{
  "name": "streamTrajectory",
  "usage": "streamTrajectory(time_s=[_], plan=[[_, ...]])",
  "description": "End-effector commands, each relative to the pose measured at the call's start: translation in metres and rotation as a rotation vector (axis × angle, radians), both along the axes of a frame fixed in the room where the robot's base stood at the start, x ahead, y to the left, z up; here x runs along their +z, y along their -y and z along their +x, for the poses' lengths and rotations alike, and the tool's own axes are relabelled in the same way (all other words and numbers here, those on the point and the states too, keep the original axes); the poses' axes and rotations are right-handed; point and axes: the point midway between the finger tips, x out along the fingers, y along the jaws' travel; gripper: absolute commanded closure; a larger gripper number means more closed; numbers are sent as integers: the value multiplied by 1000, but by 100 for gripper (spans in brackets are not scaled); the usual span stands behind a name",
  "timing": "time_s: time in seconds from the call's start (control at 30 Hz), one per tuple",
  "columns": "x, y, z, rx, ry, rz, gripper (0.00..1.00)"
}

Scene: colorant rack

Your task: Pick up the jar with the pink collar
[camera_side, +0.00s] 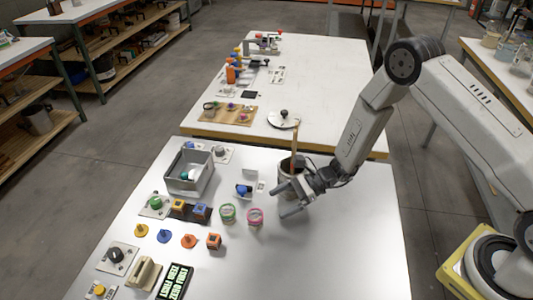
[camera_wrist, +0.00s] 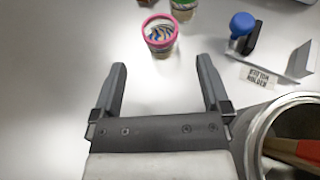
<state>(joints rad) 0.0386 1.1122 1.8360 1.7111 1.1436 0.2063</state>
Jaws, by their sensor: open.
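The jar with the pink collar (camera_side: 255,216) stands upright on the white table in the side view, just left of my gripper. In the wrist view the pink-collared jar (camera_wrist: 160,35) is beyond the fingertips, between their lines, with striped contents showing at its mouth. My gripper (camera_side: 286,201) is open and empty, its fingers pointing toward the jar and apart from it. The two open fingers also show in the wrist view (camera_wrist: 162,68). A jar with a green collar (camera_side: 227,212) stands left of the pink one.
A metal can (camera_side: 287,180) with a wooden-handled tool stands close beside my gripper. A blue-knobbed stamp (camera_side: 242,190) and its white holder are behind the jars. A grey bin (camera_side: 180,178), colored cones and small blocks lie to the left. The table's front right is clear.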

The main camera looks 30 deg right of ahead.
Motion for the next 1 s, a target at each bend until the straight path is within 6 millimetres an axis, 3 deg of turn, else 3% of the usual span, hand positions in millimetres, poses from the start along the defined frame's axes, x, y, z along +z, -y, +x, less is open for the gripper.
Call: streamTrajectory(time_s=[0.37, 0.8, 1.0], plan=[[-3, -7, 2, 1, -1, -1, 3], [-22, -51, 13, 2, -3, -1, 3], [-26, -60, 16, 0, -1, -2, 3]])
